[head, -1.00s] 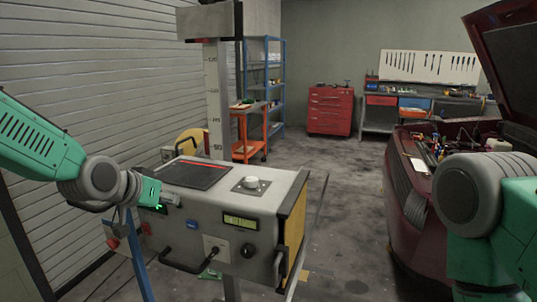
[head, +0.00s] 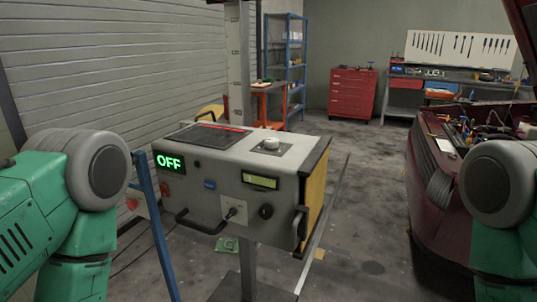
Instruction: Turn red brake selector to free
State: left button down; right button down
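A grey control box (head: 240,165) stands on a post in the middle of the head view. A small red part (head: 165,188) shows at the left of its front face, below a display (head: 168,161) reading OFF in green. A red rounded part (head: 132,204) is at the box's left, by a blue strut. I cannot tell which is the red brake selector, or how it is set. A lever on a white plate (head: 233,210) and a black knob (head: 265,211) are also on the front. Only upper parts of my arms show at both sides; both grippers are out of view.
A pale knob (head: 271,143) sits on the box top beside a dark pad (head: 209,136). Black handles stick out from the front. A blue strut (head: 155,225) stands at left. A dark red car (head: 450,180) with its hood up is at right.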

aim_at(133, 205)
jog(key=u, duration=1.15)
